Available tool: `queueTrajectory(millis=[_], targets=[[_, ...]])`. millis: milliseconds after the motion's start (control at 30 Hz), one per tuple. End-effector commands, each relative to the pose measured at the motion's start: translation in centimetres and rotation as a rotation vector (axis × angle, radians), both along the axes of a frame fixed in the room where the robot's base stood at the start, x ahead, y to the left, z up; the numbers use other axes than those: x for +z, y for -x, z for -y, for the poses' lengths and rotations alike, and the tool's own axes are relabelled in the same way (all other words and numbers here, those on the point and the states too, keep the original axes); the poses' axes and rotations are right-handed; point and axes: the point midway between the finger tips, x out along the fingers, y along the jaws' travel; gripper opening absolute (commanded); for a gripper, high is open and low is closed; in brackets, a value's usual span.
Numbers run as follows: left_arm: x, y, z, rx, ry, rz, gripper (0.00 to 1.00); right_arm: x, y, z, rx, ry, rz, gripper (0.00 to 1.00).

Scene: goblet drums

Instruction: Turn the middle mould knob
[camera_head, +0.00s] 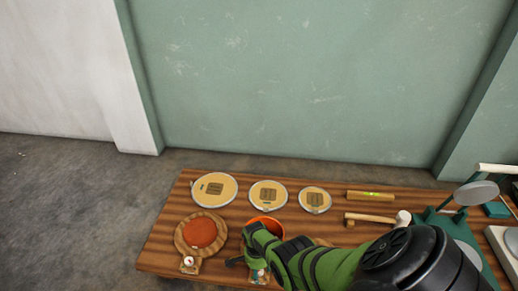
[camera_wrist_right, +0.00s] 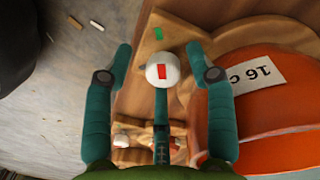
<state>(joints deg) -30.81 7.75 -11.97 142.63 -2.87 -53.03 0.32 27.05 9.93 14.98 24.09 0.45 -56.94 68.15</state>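The middle mould, an orange bowl (camera_head: 266,223) in a wooden base, is largely hidden behind my right arm in the head view. In the right wrist view an orange surface (camera_wrist_right: 262,112) with a "16 c…" label fills the right. The white round knob (camera_wrist_right: 163,71) with a red mark sits on wood beside it. My right gripper (camera_wrist_right: 160,56) is open, with teal fingers on the left and right of the knob. I cannot tell whether they touch it. A teal jointed part lies below the knob, and a green mark (camera_wrist_right: 159,34) is on the wood above it. My left gripper is not in view.
The left mould (camera_head: 201,233) has its own white knob (camera_head: 188,261). Several round drum heads (camera_head: 214,189) lie behind on the wooden table (camera_head: 165,246). A mallet (camera_head: 371,218), a level (camera_head: 376,195) and a green stand (camera_head: 455,225) are at the right.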

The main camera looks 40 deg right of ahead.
Motion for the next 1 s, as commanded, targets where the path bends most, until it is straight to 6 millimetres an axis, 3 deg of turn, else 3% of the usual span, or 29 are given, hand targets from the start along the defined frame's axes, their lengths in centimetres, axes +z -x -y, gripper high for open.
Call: queueTrajectory(millis=[467, 733, 1000], targets=[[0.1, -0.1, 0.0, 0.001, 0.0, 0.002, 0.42, 1.0, -0.4, 0.2, 0.0, 0.005, 0.006, 0.56], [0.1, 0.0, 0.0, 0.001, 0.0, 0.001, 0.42, 3.2, -0.4, 0.1, 0.0, 0.004, 0.007, 0.56], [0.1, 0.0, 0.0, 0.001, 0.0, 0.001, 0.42, 7.1, -0.8, 0.1, 0.0, 0.004, 0.007, 0.56]])
